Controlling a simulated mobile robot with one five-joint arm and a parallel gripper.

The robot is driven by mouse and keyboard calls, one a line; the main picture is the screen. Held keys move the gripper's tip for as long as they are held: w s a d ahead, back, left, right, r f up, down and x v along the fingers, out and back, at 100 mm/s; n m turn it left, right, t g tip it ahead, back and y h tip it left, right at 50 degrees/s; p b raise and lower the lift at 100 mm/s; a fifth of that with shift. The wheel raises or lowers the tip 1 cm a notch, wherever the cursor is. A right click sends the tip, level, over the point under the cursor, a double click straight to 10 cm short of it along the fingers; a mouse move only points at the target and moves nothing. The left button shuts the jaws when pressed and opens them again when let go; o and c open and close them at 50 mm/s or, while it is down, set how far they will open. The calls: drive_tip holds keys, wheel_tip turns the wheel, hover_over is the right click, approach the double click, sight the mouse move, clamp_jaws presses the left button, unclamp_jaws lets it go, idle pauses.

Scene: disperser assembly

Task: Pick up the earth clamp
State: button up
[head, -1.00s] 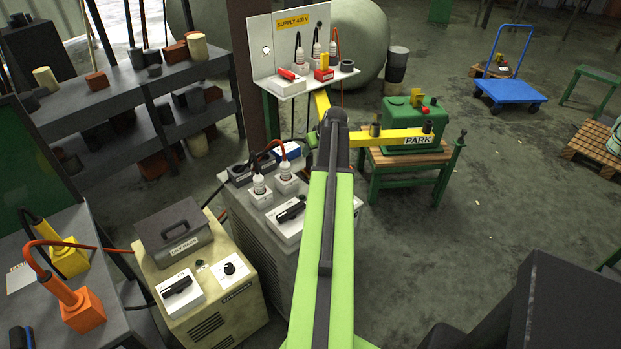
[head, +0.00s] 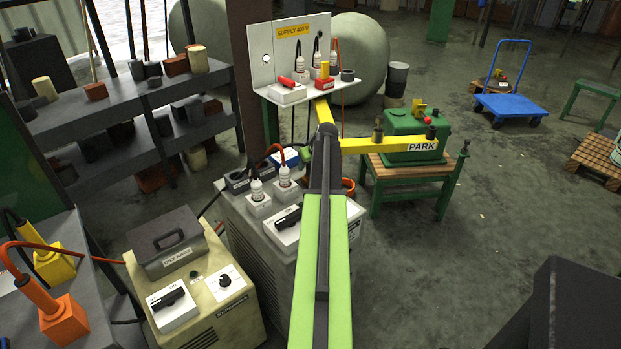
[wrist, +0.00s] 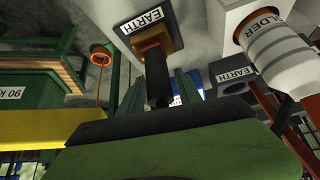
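I cannot pick out the earth clamp for certain. In the wrist view, a block labelled EARTH (wrist: 143,20) carries a brown-orange fitting (wrist: 151,38) with a black cylinder (wrist: 157,80) sticking out of it. My gripper (wrist: 160,92) has a dark green finger on each side of that cylinder, with a gap showing at least on the left, so it looks open. Whether either finger touches is unclear.
A second EARTH label (wrist: 234,75) and a white holder connector (wrist: 285,50) are close on the right of the wrist view. An orange ring (head: 348,186) is beside my arm. The yellow PARK arm (head: 385,146) and green machine (head: 408,125) stand behind right.

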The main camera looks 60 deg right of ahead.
clamp_jaws()
idle(1.1)
